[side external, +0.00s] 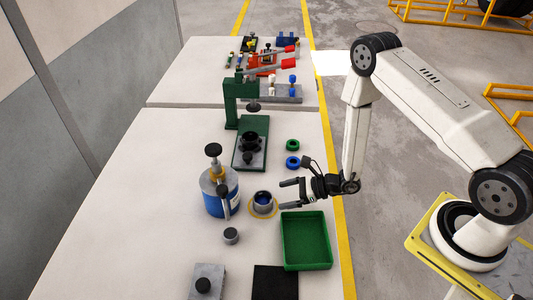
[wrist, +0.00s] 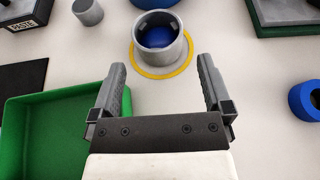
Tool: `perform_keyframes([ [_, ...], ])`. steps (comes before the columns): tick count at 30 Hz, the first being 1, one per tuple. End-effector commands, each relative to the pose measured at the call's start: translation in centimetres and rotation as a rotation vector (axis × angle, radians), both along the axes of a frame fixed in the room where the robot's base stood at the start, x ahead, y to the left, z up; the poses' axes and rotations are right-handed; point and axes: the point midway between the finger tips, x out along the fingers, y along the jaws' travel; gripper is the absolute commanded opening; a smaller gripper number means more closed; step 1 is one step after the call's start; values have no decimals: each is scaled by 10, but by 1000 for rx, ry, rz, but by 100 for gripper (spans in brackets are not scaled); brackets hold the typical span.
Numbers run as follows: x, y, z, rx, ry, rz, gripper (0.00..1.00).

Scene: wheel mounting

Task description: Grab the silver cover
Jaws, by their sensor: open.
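A hollow silver cup (side external: 263,208) with a blue piece (side external: 263,196) inside stands on a yellow ring mark on the table. It also shows in the wrist view (wrist: 160,55), just ahead of my fingertips and centred between them. A smaller silver cylinder (side external: 231,236) stands apart, nearer the camera; it shows at the top left of the wrist view (wrist: 88,11). I cannot tell for sure which of the two is the silver cover. My gripper (side external: 284,194) is open and empty, its fingers pointing toward the cup. Its two fingers show apart in the wrist view (wrist: 162,72).
A green tray (side external: 306,263) lies beside my gripper. A blue canister (side external: 221,195) stands behind the cup. A green press (side external: 231,105), a blue ring (side external: 293,162) and a green ring (side external: 292,145) lie farther off. A black mat (side external: 275,284) is near the front.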

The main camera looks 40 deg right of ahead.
Motion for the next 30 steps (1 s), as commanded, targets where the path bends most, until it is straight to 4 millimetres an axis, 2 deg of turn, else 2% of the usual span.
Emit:
perform_keyframes([
  [15, 28, 33, -15, 1, -1, 2, 100],
  [30, 32, 36, -17, 0, 0, 0, 100],
])
